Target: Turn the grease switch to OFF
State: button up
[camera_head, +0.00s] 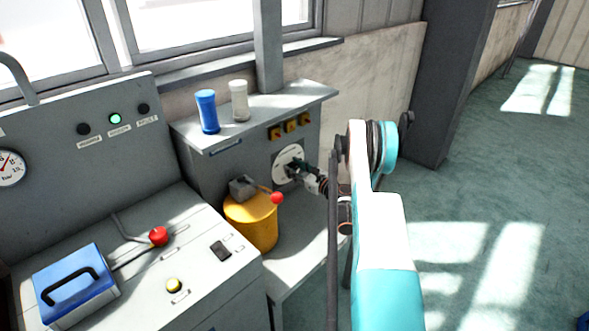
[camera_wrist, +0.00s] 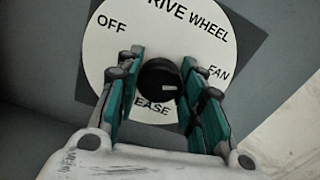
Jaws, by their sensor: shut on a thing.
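The grease switch is a round white dial plate (camera_head: 284,153) on the front of the grey cabinet. In the wrist view, the plate (camera_wrist: 102,52) reads OFF at the upper left, "RIVE WHEEL" at the top, FAN at the right and "EASE" at the bottom, with letters cut off or hidden. Its black knob (camera_wrist: 157,80) is at the centre, with a small light mark right of and below its middle. I cannot tell which label the mark points at. My gripper (camera_wrist: 161,72) is shut on the knob, one finger pair on each side. The head view shows my gripper (camera_head: 297,168) at the dial, hiding the knob.
A yellow bucket (camera_head: 255,223) and a red-knobbed lever (camera_head: 277,198) are close left of my gripper. Blue (camera_head: 207,111) and white (camera_head: 240,101) cylinders stand on the cabinet top. Several yellow switches (camera_head: 290,126) sit above the dial. Open floor (camera_head: 450,185) lies right.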

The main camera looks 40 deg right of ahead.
jog(key=n, duration=0.6)
jog(key=shift+a+n, duration=0.1)
jog(key=shift+n, duration=0.2)
jog(key=n, duration=0.3)
jog(key=shift+f+n, duration=0.1)
jog(key=shift+n, duration=0.3)
jog(key=n, duration=0.3)
jog(key=shift+n, duration=0.3)
jog(key=n, duration=0.6)
jog(key=shift+f, duration=0.2)
jog(key=n, duration=0.6)
jog(key=shift+f+n, duration=0.1)
jog(key=shift+n, duration=0.3)
jog(key=o, duration=1.1)
